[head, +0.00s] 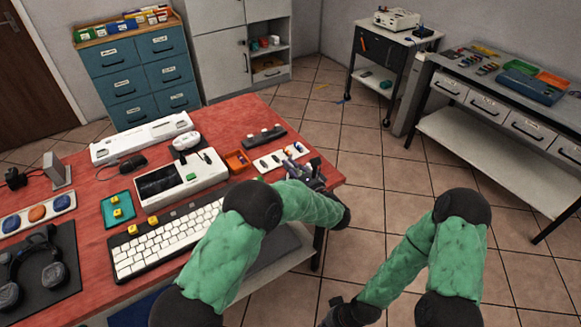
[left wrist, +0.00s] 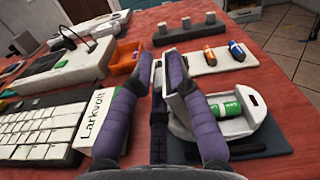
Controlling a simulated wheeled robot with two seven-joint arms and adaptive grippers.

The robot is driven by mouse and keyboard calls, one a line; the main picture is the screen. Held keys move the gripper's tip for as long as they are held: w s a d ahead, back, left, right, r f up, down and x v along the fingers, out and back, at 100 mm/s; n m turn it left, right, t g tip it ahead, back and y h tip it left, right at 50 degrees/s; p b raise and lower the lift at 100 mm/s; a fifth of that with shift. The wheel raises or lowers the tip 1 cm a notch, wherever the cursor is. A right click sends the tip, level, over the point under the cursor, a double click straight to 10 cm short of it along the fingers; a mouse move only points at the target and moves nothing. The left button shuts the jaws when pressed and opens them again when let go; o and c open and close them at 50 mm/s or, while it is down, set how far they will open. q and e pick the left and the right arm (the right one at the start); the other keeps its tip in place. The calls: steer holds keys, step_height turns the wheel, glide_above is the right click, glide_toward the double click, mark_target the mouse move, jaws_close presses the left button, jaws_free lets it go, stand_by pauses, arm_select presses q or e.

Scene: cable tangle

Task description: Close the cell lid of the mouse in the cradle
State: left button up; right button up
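The white mouse (left wrist: 262,128) lies in its dark cradle (left wrist: 275,143) at the right of the left wrist view. A green cell (left wrist: 224,109) shows in its open compartment. Part of the mouse is hidden behind my right-hand finger, and I cannot clearly make out the lid there. In the head view my left gripper (head: 308,176) hides most of the cradle at the table's right edge. My right gripper (head: 348,313) is partly cut off at the bottom.
A white holder (left wrist: 230,63) with an orange and a blue cell lies just beyond. An orange tray (head: 237,161), a dark strip with grey blocks (head: 263,138) and a keyboard (head: 165,238) are nearby. Another white mouse (head: 186,140) sits further left. Open floor lies right of the table.

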arm_select(q)
steer(key=shift+f, duration=0.1)
jaws_close()
stand_by(0.6)
steer(key=shift+w+d+m+p, duration=0.15)
steer(key=shift+d+m+p, duration=0.1)
steer(key=shift+m+p, duration=0.4)
steer(key=shift+w+d+r+m+p, duration=0.2)
steer(key=shift+m+p, duration=0.1)
steer(key=shift+m, duration=0.2)
steer(key=shift+w+d+r+m+p, duration=0.1)
steer(key=shift+d+m+p, duration=0.15)
steer(key=shift+m, duration=0.2)
steer(key=shift+w+d+f+m+p, duration=0.1)
steer(key=shift+w+d+m+p, duration=0.2)
steer(key=shift+m, duration=0.3)
steer(key=shift+w+d+r+m+p, duration=0.15)
steer(key=shift+m+p, duration=0.2)
steer(key=shift+m, duration=0.25)
steer(key=shift+w+d+f+m+p, duration=0.15)
steer(key=shift+d+m+p, duration=0.15)
steer(key=shift+m, duration=0.3)
